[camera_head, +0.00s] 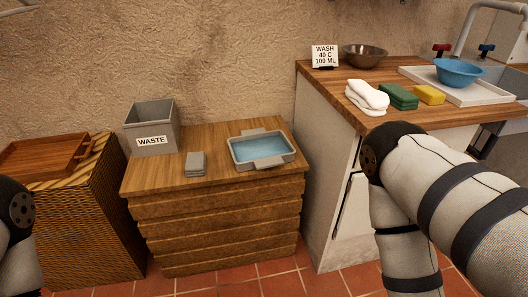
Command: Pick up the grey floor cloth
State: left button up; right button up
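A small folded grey cloth (195,164) lies flat on the low wooden chest (150,180), near its front edge. It sits to the right of the waste bin and to the left of the basin of water. My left arm shows only in part at the left edge, and my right arm fills the right side. Neither gripper is in view, and nothing touches the grey cloth.
A grey bin marked WASTE (151,127) and a grey basin of water (262,150) flank the cloth. A wooden tray (45,156) is at left. The right counter (310,82) holds a white cloth (367,97), green cloth (398,96), yellow sponge (430,94) and bowls.

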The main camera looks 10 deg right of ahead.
aim_at(196, 165)
jog(key=i+l, duration=0.1)
jog(key=i, duration=0.7)
jog(key=i+l, duration=0.15)
jog(key=i, duration=0.7)
jog(key=j+u, duration=0.05)
